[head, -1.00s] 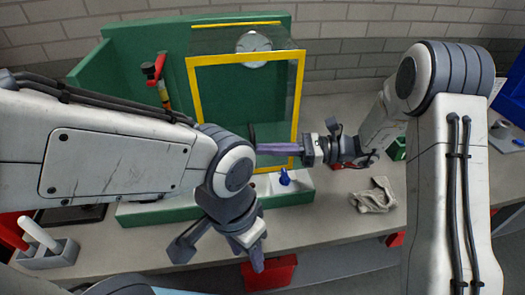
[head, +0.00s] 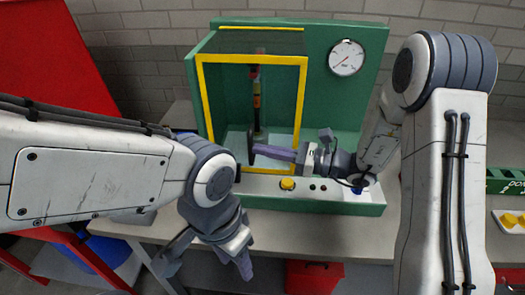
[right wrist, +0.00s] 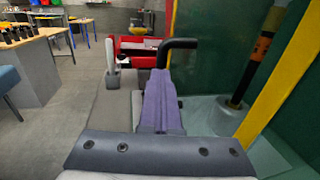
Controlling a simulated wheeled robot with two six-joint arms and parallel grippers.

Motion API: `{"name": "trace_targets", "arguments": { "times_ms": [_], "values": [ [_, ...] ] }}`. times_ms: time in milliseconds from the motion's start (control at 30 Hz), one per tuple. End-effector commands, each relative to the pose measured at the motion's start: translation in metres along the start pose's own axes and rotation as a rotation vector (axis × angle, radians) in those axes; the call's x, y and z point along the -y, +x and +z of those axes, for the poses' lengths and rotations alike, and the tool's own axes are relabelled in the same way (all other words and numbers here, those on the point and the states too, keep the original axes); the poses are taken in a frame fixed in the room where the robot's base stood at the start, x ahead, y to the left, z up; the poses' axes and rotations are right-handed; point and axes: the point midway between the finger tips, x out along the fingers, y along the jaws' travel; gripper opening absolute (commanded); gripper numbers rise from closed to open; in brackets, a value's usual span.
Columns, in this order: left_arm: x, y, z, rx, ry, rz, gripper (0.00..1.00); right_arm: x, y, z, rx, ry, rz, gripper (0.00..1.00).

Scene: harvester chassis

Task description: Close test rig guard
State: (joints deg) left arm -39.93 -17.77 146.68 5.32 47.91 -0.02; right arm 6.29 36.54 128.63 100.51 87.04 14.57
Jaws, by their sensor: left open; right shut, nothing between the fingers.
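The test rig is a green housing (head: 348,110) with a round gauge (head: 346,58) at its upper right. Its guard, a clear panel with a yellow frame (head: 302,110), stands in front of the bay; the upright red-and-black column (head: 258,100) shows behind it. A black handle (head: 250,145) stands at the guard's lower part and also shows in the right wrist view (right wrist: 177,43). My right gripper (head: 257,149) is shut and empty, its purple fingertips right at the handle; I cannot tell whether they touch. My left gripper (head: 210,262) is open and empty, low in front of the bench.
A yellow button (head: 287,184) sits on the rig's pale front panel below the guard. A red bin (head: 314,274) is under the bench edge. A large red panel (head: 45,60) stands at the left. A tray with yellow parts (head: 512,220) lies at the right.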

Motion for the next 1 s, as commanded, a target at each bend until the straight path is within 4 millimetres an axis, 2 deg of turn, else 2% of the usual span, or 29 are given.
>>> {"name": "trace_targets", "arguments": {
  "times_ms": [400, 567, 767, 1000],
  "values": [
    [0.0, 0.0, 0.0, 0.0, 0.0, 0.0, 0.5, -0.001, 0.004, 0.001, 0.002, 0.0, 0.005, 0.0],
    [0.0, 0.0, 0.0, 0.0, 0.0, 0.0, 0.5, 0.0, 0.0, 0.001, 0.003, 0.0, 0.004, 0.0],
    [0.0, -0.002, 0.0, 0.0, 0.0, 0.0, 0.5, 0.002, -0.028, 0.001, 0.003, 0.0, 0.007, 0.0],
    [0.001, 0.014, 0.001, 0.0, 0.0, 0.0, 0.5, 0.003, -0.084, -0.002, 0.003, -0.001, 0.007, 0.0]
  ]
}}
